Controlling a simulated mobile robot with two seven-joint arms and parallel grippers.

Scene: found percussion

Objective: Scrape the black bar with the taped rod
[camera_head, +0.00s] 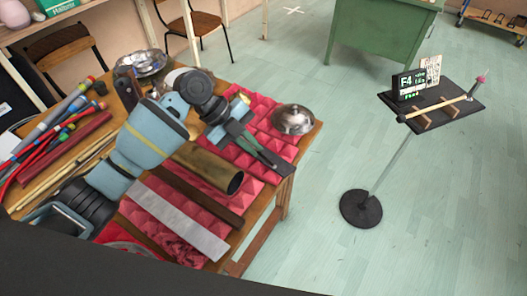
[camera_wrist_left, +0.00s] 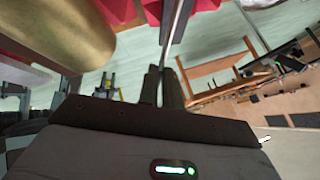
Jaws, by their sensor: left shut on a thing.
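My left gripper (camera_head: 280,163) reaches in from the left over the table, above the right end of the red foam. In the left wrist view its dark fingers (camera_wrist_left: 165,85) are shut on a thin grey rod (camera_wrist_left: 178,30), which runs up out of the frame. I cannot make out tape on it, and the rod is not clear in the head view. A dark brown-black bar (camera_head: 200,196) lies on the red foam, between a brass tube and a pale grey bar. The gripper is apart from this bar, beyond the tube. My right gripper is not in view.
The brass tube (camera_head: 208,168) also shows large in the left wrist view (camera_wrist_left: 70,30). The pale grey bar (camera_head: 178,222) lies nearer. A metal bowl (camera_head: 293,119) sits at the table's right corner. A black stand (camera_head: 440,108) stands at right on open floor.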

